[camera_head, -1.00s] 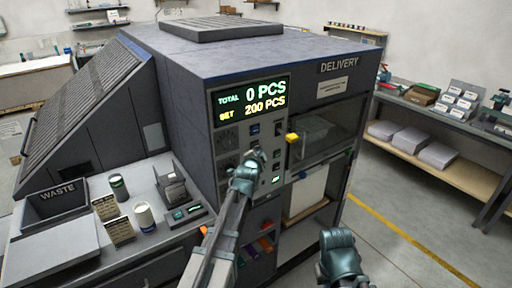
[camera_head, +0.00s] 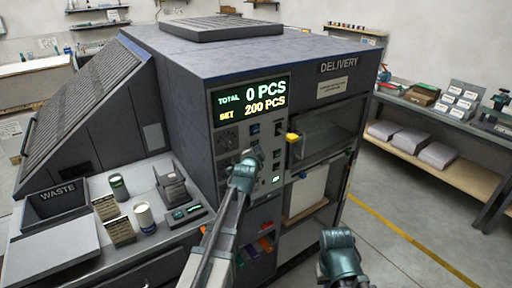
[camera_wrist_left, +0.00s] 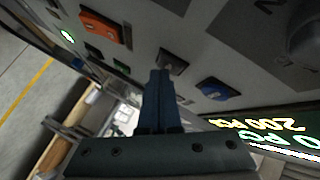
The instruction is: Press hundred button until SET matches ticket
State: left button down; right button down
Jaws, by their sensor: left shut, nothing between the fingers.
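The display (camera_head: 250,102) on the grey machine reads TOTAL 0 PCS and SET 200 PCS; part of it shows in the left wrist view (camera_wrist_left: 268,124). My left gripper (camera_head: 256,153) is shut and empty, in front of the control panel below the display. In the left wrist view its fingertips (camera_wrist_left: 160,72) are close to a small dark button (camera_wrist_left: 174,61); I cannot tell if they touch. A blue button (camera_wrist_left: 217,88) is beside it. No button label is legible, so I cannot tell which is the hundred button. My right gripper (camera_head: 341,243) is low, its fingers unclear. I cannot identify the ticket.
An orange rocker (camera_wrist_left: 105,29) and a green light (camera_wrist_left: 67,36) are on the panel. A yellow knob (camera_head: 292,137) juts out by the delivery window (camera_head: 327,128). Small cards (camera_head: 120,231) and a white cup (camera_head: 144,216) stand on the left counter.

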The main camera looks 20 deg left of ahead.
pick_arm(q)
jog(key=shift+w+a, duration=0.2)
dwell(0.3)
jog(key=shift+s+d, duration=0.6)
jog(key=shift+d, duration=0.1)
jog(key=shift+s+d, duration=0.8)
jog(key=shift+d, duration=0.2)
jog(key=shift+s+d, duration=0.75)
jog(key=shift+d, duration=0.25)
